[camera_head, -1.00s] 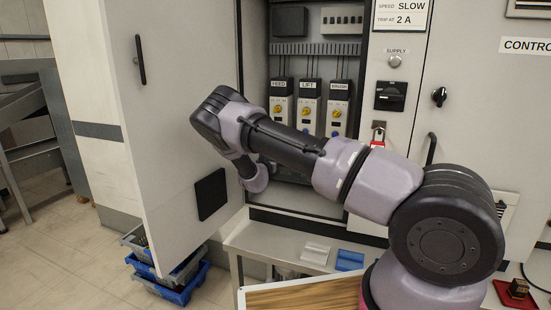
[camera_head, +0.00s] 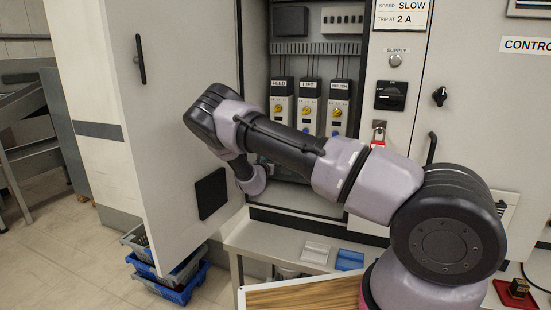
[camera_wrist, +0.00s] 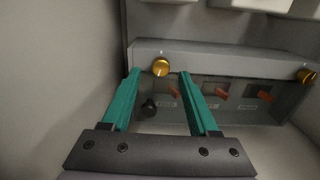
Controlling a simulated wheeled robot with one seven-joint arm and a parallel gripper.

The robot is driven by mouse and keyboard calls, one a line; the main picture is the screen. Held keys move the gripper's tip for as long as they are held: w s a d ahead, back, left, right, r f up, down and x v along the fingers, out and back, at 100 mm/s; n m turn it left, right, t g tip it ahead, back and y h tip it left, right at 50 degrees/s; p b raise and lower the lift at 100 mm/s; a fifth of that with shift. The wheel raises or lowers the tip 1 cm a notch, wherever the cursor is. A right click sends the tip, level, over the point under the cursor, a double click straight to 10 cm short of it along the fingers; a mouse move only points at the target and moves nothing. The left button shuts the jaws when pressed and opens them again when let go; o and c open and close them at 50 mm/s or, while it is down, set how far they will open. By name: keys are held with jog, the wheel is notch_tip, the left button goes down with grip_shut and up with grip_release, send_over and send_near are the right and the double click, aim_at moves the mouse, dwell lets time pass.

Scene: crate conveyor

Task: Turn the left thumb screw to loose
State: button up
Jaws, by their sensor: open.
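The left thumb screw (camera_wrist: 160,67), a round golden knob with a pale line across its face, is on the upper edge of a grey panel in the wrist view. My gripper (camera_wrist: 159,73) is open there, its two green fingers pointing toward the panel. The knob shows between the fingertips, with a gap on each side. I cannot tell how far the tips are from it in depth. A second golden thumb screw (camera_wrist: 306,75) is at the panel's right end. In the head view my arm hides both screws and the gripper.
Red switches (camera_wrist: 221,91) and a black knob (camera_wrist: 149,108) are on the panel below the screws. The open cabinet door (camera_head: 175,130) stands left of my arm. Drive units (camera_head: 308,108) are above it. A bench (camera_head: 275,245) and blue crates (camera_head: 182,289) are below.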

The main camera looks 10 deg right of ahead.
jog(key=v, duration=0.8)
jog(key=shift+s+a, duration=0.15)
jog(key=shift+s, duration=0.15)
jog(key=w+d+m, duration=0.2)
jog(key=w+m, duration=0.2)
jog(key=m, duration=1.4)
jog(key=w+d+m, duration=0.3)
jog(key=w+m, duration=0.2)
jog(key=m, duration=1.3)
jog(key=shift+w+d+r, duration=0.2)
jog(key=shift+w, duration=0.05)
